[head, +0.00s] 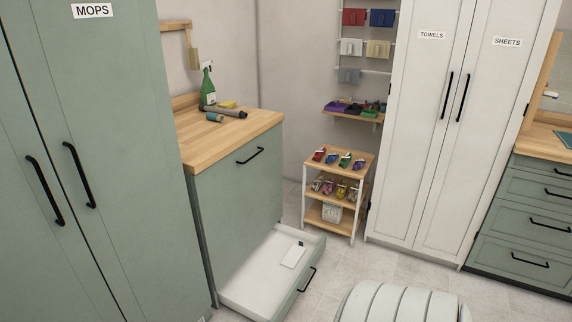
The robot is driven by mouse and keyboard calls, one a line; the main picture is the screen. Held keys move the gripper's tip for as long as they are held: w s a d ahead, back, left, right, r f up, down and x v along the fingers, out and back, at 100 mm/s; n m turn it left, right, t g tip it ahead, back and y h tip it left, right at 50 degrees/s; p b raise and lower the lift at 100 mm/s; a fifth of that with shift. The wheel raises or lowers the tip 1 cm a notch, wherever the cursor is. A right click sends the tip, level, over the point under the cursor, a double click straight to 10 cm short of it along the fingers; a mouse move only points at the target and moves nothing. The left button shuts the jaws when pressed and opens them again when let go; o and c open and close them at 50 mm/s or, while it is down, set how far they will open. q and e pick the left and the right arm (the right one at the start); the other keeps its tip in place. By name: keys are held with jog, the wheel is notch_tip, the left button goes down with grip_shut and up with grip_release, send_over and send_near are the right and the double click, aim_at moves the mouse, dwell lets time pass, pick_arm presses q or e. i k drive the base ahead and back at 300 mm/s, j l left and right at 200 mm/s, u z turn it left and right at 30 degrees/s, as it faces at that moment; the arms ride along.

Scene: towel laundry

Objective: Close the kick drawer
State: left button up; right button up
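The kick drawer (256,274) is pulled out at floor level from under the green cabinet (240,205) with the wooden top. Its inside is white, and a small white item (293,256) with a dark piece beside it lies near its far end. A black bar handle (307,279) is on its green front, which faces right. Neither of my grippers shows in the head view.
The tall green MOPS cabinet (105,180) stands at the near left. A small shelf cart (328,222) stands behind the drawer. White TOWELS and SHEETS doors (440,150) are shut. A rounded white ribbed object (400,304) is at the bottom. Grey floor (365,262) is clear right of the drawer.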

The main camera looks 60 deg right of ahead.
aim_at(261, 288)
jog(key=l+z, duration=0.15)
jog(key=l, duration=0.4)
jog(key=i+l+z, duration=0.2)
jog(key=l, duration=0.35)
jog(key=z, duration=1.55)
jog(key=k+l, duration=0.05)
